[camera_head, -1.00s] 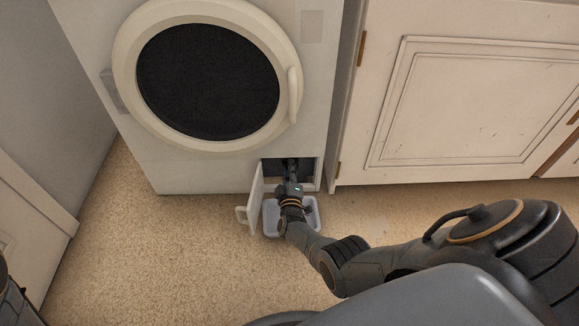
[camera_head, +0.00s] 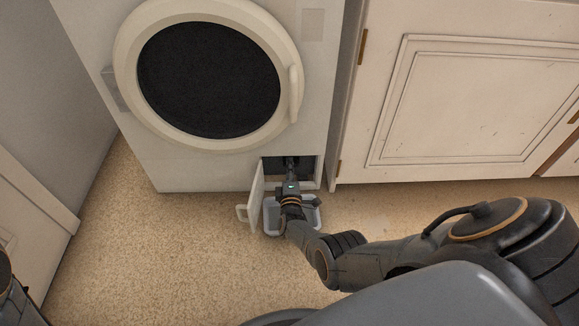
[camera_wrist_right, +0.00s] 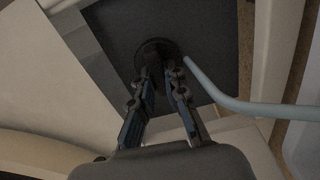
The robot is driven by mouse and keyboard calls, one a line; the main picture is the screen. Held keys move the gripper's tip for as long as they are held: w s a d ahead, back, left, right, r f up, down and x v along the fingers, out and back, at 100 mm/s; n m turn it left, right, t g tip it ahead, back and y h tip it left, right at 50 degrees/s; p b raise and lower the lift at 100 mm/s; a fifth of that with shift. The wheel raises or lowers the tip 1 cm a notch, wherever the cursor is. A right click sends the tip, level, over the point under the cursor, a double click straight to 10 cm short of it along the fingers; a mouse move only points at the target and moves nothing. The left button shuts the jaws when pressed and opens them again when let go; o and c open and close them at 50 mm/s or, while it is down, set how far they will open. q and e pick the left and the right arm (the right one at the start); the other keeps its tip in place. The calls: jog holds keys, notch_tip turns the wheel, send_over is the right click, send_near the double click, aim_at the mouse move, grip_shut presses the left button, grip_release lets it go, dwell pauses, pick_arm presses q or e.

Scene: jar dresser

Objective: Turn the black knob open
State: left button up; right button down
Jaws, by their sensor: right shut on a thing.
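The black knob (camera_wrist_right: 157,48) sits in a dark recess, seen in the right wrist view. My right gripper (camera_wrist_right: 160,74) reaches into the recess with its fingertips closed on the knob. In the head view my right gripper (camera_head: 291,168) enters the small opening at the lower right of the white washing machine (camera_head: 210,172). The knob is hidden there by the gripper and shadow. The small flap door (camera_head: 256,197) stands open to the left of the opening. My left gripper is not in view; only a bit of dark arm shows at the lower left edge.
A pale grey tray (camera_head: 273,222) lies on the floor under my right wrist, below the opening. A light blue-grey hose or rod (camera_wrist_right: 240,105) runs close to the right of the fingers. A white cabinet (camera_head: 455,110) stands to the right.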

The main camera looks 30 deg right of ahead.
jog(key=c, duration=1.4)
grip_release()
jog(key=shift+o, duration=0.2)
jog(key=shift+m, duration=0.3)
